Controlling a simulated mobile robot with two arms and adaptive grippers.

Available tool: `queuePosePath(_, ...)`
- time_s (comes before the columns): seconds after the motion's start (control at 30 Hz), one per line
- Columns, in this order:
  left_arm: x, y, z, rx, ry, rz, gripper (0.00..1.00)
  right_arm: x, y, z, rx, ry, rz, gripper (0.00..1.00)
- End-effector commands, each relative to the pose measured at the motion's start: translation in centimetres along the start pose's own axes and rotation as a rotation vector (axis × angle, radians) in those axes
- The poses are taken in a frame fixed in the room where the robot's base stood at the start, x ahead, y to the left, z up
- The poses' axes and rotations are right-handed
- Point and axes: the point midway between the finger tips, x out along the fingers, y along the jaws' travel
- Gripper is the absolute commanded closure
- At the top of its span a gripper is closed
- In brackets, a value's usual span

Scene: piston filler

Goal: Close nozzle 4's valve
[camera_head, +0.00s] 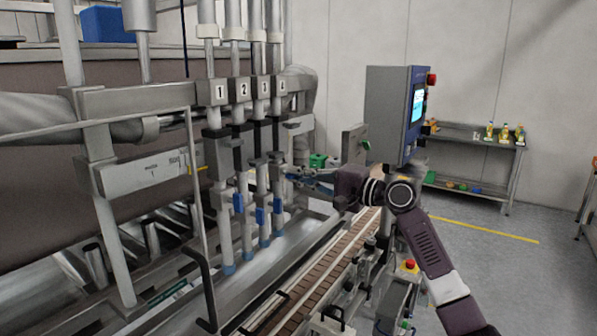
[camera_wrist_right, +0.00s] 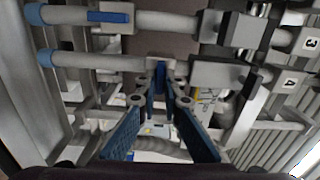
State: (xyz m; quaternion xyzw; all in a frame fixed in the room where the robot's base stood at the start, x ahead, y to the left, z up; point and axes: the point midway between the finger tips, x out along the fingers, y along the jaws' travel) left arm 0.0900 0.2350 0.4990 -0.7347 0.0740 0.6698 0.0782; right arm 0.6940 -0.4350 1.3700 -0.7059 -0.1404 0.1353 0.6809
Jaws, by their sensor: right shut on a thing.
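Nozzle 4 (camera_head: 277,222) is the farthest of the upright nozzle pipes under the numbered blocks; in the right wrist view its pipe (camera_wrist_right: 95,60) lies sideways with a blue tip. Its blue valve handle (camera_wrist_right: 160,80) sticks out across the pipe. My right gripper (camera_head: 297,178) reaches in from the right at that valve. In the right wrist view its blue fingers (camera_wrist_right: 160,100) are on either side of the handle, shut on it; the exact contact is partly hidden. Nozzle 3's blue handle (camera_wrist_right: 108,16) lies along its pipe. My left gripper is not in view.
Blue handles of nozzle 1 (camera_head: 238,203) and nozzle 2 (camera_head: 260,216) hang along their pipes close by. A conveyor (camera_head: 310,275) runs below. A control cabinet with screen (camera_head: 390,110) stands behind my right arm. Open floor (camera_head: 500,270) lies at right.

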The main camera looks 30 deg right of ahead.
Motion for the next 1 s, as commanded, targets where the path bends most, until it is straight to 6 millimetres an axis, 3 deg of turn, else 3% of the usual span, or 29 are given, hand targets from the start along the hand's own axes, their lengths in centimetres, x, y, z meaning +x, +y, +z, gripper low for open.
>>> queuePosePath(0.63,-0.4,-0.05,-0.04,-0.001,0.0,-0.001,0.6,-0.02,0.13,-0.05,0.054,0.001,0.002,1.0)
queuePosePath(0.67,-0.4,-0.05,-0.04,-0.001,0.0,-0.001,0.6,-0.02,0.13,-0.04,0.054,0.001,0.002,0.92)
queuePosePath(0.8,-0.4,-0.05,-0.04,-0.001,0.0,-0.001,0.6,-0.01,0.11,-0.03,0.053,0.0,0.001,0.77)
queuePosePath(1.0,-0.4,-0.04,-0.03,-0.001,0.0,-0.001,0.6,-0.01,0.08,-0.01,0.052,0.0,0.001,0.75)
